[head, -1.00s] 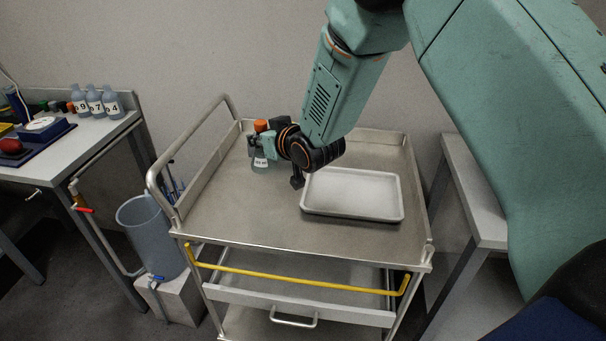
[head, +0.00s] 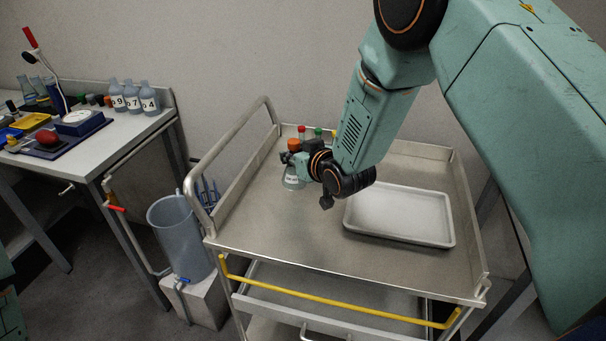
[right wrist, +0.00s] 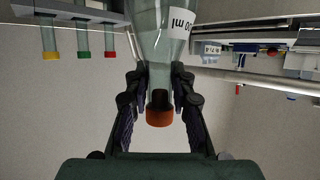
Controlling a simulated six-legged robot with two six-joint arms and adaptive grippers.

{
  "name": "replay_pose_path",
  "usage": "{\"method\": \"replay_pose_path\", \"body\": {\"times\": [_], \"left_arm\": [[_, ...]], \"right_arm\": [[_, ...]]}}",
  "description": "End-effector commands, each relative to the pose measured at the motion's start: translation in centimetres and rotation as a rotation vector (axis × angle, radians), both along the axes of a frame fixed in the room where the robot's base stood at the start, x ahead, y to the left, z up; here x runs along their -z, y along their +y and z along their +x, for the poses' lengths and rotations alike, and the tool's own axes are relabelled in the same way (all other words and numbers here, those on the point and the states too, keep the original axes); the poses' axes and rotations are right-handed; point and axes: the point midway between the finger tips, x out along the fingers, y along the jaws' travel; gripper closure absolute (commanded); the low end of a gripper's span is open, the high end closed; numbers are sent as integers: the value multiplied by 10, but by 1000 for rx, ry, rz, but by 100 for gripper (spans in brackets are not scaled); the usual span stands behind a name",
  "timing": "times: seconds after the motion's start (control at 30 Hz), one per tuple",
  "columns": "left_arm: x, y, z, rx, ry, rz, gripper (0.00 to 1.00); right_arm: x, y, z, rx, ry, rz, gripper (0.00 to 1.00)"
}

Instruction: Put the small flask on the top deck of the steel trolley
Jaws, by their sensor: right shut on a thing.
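The small flask is a clear conical glass with an orange cap and a white label. In the head view the flask (head: 292,182) is upright over the back left part of the steel trolley's top deck (head: 285,232). I cannot tell whether its base touches the deck. My right gripper (head: 293,160) is shut on the flask's neck just below the cap. In the right wrist view the picture is upside down: the flask (right wrist: 165,45) sits between both fingers of the gripper (right wrist: 160,82), and its base is out of frame. My left gripper is not in view.
A pale shallow tray (head: 400,215) lies on the deck's right side. Tubes with red, green and yellow caps (head: 318,132) stand behind my gripper. The trolley's raised handle (head: 235,150) is at left. A bench with numbered bottles (head: 132,98) stands farther left. The front deck is clear.

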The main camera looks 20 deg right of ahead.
Motion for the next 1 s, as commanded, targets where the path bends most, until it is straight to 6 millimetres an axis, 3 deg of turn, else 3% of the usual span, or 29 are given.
{"method": "replay_pose_path", "body": {"times": [0.43, 0.7, 0.73, 1.0], "left_arm": [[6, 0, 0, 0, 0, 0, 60], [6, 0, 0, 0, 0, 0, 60], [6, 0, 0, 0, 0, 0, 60], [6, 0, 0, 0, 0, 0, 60]], "right_arm": [[46, 1, 3, -1, 0, -1, 100], [47, 1, 6, -1, -2, 0, 100], [48, 1, 6, -1, -1, 0, 76], [47, 1, 5, 0, 0, 0, 53]]}}
